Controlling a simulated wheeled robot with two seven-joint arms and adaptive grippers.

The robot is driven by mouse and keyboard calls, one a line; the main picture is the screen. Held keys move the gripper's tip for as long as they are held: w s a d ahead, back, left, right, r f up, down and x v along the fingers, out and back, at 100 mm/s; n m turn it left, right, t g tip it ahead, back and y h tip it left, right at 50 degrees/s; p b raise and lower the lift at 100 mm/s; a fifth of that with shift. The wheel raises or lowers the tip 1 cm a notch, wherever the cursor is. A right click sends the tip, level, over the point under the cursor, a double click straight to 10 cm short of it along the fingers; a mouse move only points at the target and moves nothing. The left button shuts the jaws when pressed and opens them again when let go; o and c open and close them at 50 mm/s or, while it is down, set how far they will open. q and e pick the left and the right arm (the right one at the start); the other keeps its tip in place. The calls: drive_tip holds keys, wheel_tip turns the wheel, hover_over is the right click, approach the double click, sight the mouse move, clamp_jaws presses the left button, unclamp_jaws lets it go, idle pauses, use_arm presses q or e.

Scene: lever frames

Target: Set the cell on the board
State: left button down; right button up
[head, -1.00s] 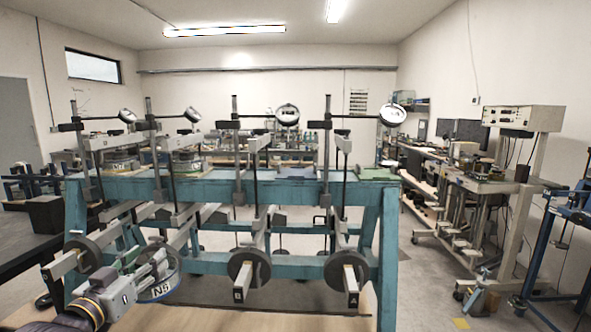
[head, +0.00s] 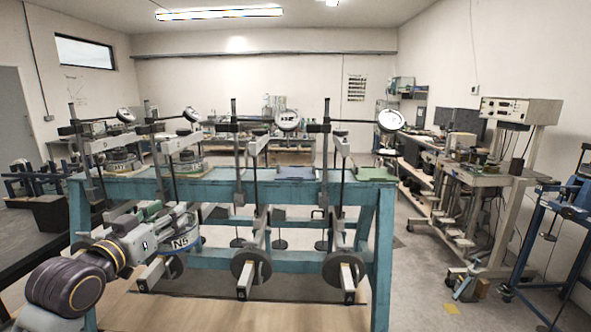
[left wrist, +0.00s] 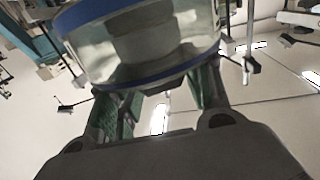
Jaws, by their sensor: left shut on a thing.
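A round clear cell marked N5 (head: 181,243) hangs in front of the blue lever frame at the left. My left gripper (head: 168,228) is shut on it; the arm partly hides it. In the left wrist view the cell (left wrist: 145,50) has clear walls and a blue rim, and the green fingers of my left gripper (left wrist: 160,92) are at its near side. A green flat board (head: 376,174) and a grey-blue flat piece (head: 295,173) lie on the frame's top; I cannot tell which is the task's board. My right gripper is out of view.
The blue lever frame (head: 225,187) carries uprights, round dial gauges (head: 287,119) and hanging levers with disc weights (head: 251,266). Two other cells (head: 120,161) stand on its top at the left. A tan surface (head: 215,312) lies in front, mostly clear.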

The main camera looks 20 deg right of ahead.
use_arm(q)
drive_tip(key=w+d+r+m+g+h+p, duration=0.1)
drive_tip(key=d+r+m+g+h+p, duration=0.15)
drive_tip(key=d+r+p, duration=1.15)
drive_tip(key=w+d+f+h+p, duration=0.1)
drive_tip(key=w+d+f+p, duration=0.1)
drive_tip(key=w+d+f, duration=0.1)
wheel_tip(320, 180, down, 2)
drive_tip(key=shift+w+d+f, duration=0.1)
drive_tip(key=shift+w+d, duration=0.2)
drive_tip(key=shift+d, duration=0.35)
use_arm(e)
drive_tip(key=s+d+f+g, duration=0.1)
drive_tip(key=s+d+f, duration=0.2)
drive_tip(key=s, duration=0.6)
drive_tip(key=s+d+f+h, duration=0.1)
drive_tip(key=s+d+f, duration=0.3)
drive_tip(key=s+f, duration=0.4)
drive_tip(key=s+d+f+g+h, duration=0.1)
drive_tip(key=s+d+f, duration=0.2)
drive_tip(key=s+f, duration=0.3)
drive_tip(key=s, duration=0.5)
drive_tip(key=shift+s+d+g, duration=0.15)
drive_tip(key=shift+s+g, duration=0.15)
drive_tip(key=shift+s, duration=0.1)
use_arm(q)
drive_tip(key=shift+m, duration=0.25)
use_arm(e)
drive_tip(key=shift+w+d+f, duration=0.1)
